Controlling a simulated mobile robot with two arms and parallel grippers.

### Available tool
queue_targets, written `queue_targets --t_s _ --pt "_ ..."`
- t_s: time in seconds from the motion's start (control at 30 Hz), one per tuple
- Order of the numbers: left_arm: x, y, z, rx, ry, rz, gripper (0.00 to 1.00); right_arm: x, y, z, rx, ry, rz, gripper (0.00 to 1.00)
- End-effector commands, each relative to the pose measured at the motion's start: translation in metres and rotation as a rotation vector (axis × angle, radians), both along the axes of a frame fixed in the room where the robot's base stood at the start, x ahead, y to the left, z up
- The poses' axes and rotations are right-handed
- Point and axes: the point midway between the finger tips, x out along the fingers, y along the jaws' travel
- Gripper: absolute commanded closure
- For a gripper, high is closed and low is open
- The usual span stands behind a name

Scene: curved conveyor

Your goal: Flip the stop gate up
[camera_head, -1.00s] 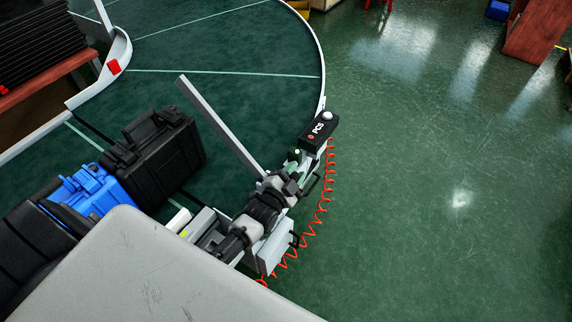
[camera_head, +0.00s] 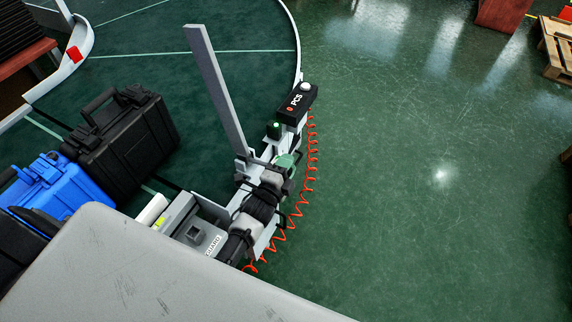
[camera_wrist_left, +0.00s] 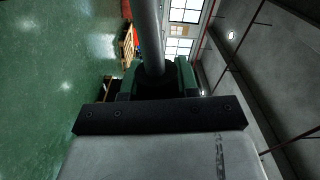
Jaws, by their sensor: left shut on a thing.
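The stop gate's long pale bar (camera_head: 217,90) rises from the outer edge of the curved conveyor and slants up to the left in the head view. My left gripper (camera_head: 286,164) is beside the foot of the bar, at the conveyor's edge. In the left wrist view my left gripper (camera_wrist_left: 154,78) is shut with its dark green fingers around a grey round rod (camera_wrist_left: 150,25). The rod looks like the gate's handle, but its joint to the bar is hidden. My right gripper is not in view.
A black case (camera_head: 125,140) and a blue case (camera_head: 55,185) stand on the dark green conveyor (camera_head: 190,70). A black PCS box (camera_head: 297,103) and a red coiled hose (camera_head: 311,160) are close to my left gripper. Open green floor (camera_head: 430,220) is on the right.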

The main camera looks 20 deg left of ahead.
Motion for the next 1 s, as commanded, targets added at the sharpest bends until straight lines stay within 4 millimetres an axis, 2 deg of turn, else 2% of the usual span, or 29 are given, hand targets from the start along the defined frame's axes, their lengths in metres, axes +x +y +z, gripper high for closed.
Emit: queue_targets --t_s 0.43,0.47,0.6,0.87,1.0 --pt "-0.002 -0.001 -0.005 0.024 0.008 -0.003 1.0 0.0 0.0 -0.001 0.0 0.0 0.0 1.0" --pt "-0.002 -0.001 -0.005 0.024 0.008 -0.002 0.65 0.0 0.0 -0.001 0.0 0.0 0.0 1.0" --pt "-0.001 -0.001 -0.004 0.02 0.006 -0.001 0.44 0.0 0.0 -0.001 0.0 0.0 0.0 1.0" --pt "-0.001 0.0 -0.003 0.016 0.004 -0.001 0.44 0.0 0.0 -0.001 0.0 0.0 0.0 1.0" --pt "-0.012 0.001 -0.004 0.016 0.004 -0.001 0.44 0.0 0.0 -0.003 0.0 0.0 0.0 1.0"
